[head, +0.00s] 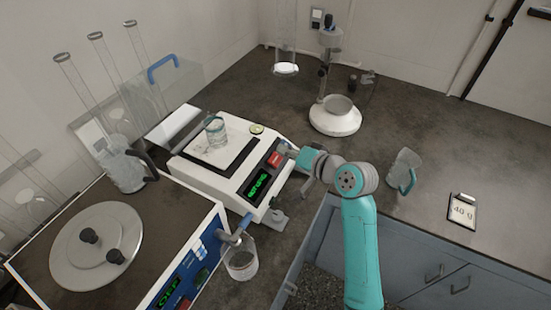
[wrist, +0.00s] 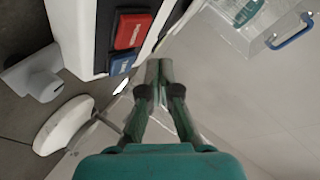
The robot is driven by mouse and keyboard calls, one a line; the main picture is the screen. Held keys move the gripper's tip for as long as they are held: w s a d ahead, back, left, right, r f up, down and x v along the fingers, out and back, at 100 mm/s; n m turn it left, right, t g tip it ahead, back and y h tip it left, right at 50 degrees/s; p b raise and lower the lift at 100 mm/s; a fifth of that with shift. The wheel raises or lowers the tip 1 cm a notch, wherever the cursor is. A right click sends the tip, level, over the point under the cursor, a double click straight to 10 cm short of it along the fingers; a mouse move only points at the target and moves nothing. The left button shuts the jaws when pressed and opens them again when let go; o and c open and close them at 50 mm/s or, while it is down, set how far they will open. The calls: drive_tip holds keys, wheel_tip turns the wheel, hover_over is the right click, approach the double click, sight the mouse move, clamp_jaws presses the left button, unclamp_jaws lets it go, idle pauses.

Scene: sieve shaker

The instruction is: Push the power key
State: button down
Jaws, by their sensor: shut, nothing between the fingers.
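A white balance-like machine (head: 229,175) stands mid-bench in the head view, with a lit green display (head: 258,186) on its dark front panel. A red key (head: 274,159) is on that panel. In the wrist view the red key (wrist: 132,30) sits beside a blue key (wrist: 123,62); their labels are too small to read, so I cannot tell which is the power key. My gripper (wrist: 160,68) is shut and empty, its fingertips close to the blue key; I cannot tell whether they touch. In the head view my gripper (head: 291,152) is at the panel's far end.
A glass beaker (head: 215,132) stands on the machine's plate. A blue-fronted machine (head: 180,280) with a round lid is at left, a beaker (head: 241,264) below its spout. A white-based stand (head: 335,119) is behind. A jug (head: 403,170) and card (head: 462,211) lie right.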

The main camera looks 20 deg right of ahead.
drive_tip(key=r, duration=0.1)
drive_tip(key=s+r, duration=0.1)
drive_tip(key=d+r, duration=0.1)
drive_tip(key=shift+s+d+r, duration=0.1)
drive_tip(key=shift+s+r, duration=0.05)
drive_tip(key=shift+r, duration=0.15)
idle(0.5)
